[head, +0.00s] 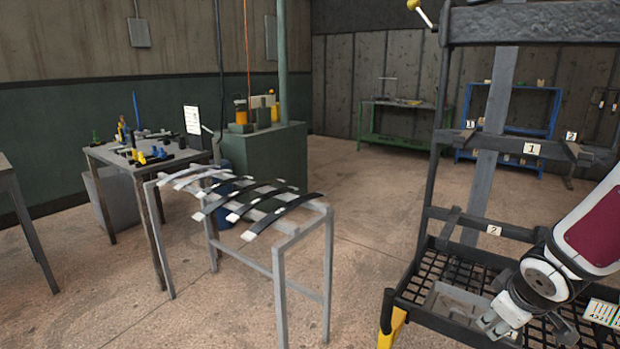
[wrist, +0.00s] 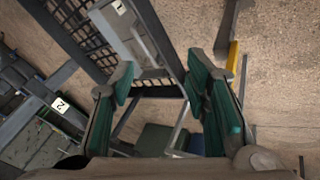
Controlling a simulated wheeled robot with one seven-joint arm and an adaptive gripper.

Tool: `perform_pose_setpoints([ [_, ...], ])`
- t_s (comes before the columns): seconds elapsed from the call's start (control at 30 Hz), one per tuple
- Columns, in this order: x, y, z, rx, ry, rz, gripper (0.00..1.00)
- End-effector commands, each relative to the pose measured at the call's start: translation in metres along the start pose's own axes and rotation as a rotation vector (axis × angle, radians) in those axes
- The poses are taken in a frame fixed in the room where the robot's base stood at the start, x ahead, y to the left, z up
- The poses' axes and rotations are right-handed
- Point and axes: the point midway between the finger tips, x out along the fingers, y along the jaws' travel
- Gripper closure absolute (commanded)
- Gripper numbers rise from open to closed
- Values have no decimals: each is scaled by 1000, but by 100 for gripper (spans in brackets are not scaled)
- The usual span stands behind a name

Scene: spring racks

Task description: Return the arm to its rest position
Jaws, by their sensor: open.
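My arm enters the head view from the lower right, white and grey with a dark red panel. My gripper (head: 492,326) hangs low over the black mesh shelf of a dark rack (head: 428,190). In the wrist view my gripper (wrist: 160,78) shows two dark fingers with green pads, spread wide. Nothing is held between them.
The rack's posts and numbered crossbars stand close around my arm. A grey stand (head: 329,250) with dark leaf strips is left of it. A cluttered table (head: 105,158) and green cabinet (head: 262,155) stand farther left. Open floor lies between stand and rack.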

Motion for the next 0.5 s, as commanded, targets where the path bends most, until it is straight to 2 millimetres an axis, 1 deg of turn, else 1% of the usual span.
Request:
perform_pose_setpoints([
  [0.03,-22,1,-1,21,-31,36,57],
  [0.17,-70,-6,8,113,-116,85,57],
  [0.2,-86,-10,11,143,-136,93,57],
  [0.27,-108,-20,17,192,-163,97,57],
  [0.3,-122,-28,21,223,-180,94,57],
  [0.37,-143,-42,28,272,-200,81,57],
  [0.4,-156,-53,32,303,-212,67,57],
  [0.47,-175,-70,40,347,-227,36,57],
  [0.5,-187,-82,44,373,-235,13,57],
])
